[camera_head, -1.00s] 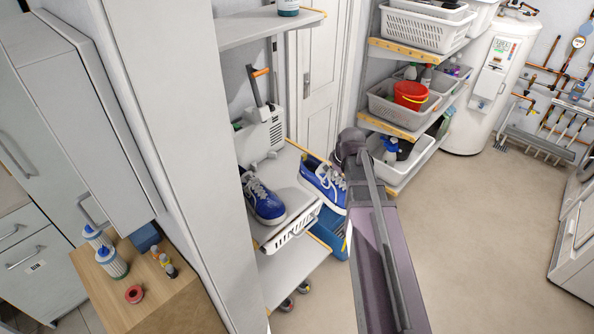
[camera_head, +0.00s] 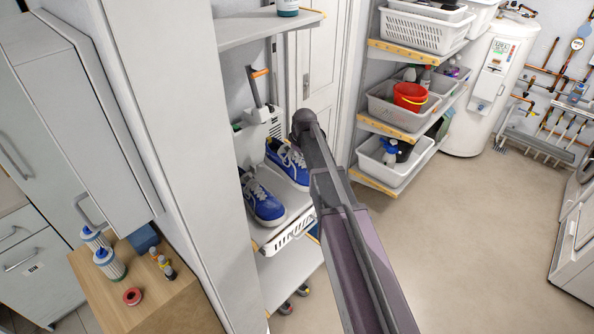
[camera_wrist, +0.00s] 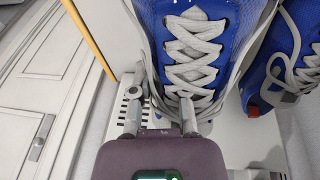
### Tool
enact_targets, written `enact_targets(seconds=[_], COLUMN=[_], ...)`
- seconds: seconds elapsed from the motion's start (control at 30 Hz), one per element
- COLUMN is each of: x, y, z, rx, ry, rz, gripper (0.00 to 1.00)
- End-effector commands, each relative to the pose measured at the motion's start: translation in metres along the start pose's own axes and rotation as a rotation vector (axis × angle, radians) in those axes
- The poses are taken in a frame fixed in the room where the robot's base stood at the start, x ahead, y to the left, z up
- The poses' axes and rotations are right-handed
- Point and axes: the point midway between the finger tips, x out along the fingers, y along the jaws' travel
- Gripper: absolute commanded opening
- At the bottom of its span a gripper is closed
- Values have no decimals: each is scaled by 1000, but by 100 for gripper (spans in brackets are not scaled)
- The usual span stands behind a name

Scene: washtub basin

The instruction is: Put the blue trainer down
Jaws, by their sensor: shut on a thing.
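A blue trainer with white laces (camera_head: 287,160) is held in my gripper, over the white shelf (camera_head: 300,202) at its right part. In the wrist view this blue trainer (camera_wrist: 222,38) fills the middle, its laces toward the camera. My gripper (camera_wrist: 162,112) is shut on it. In the head view my arm hides the fingers and part of the shoe. A second blue trainer (camera_head: 263,204) stands on the shelf just to the left and nearer; it also shows at the right of the wrist view (camera_wrist: 291,50). I cannot tell whether the held shoe touches the shelf.
A white and grey appliance (camera_head: 259,138) stands behind the trainers. An upper shelf (camera_head: 262,27) hangs above, and a tall white panel (camera_head: 178,150) borders the left. A rack with white baskets (camera_head: 392,157) and a red bucket (camera_head: 410,96) stands right. The floor (camera_head: 465,240) is clear.

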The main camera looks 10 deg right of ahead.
Motion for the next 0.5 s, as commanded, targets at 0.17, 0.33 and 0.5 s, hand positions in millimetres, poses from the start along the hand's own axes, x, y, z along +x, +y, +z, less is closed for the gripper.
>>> enact_targets(seconds=[0.17,0.33,0.5], x=[18,22,21], y=[-3,-3,-3], z=[6,7,7], rx=[0,0,1], ry=[1,1,1], rz=[0,0,0], gripper=[0,0,0])
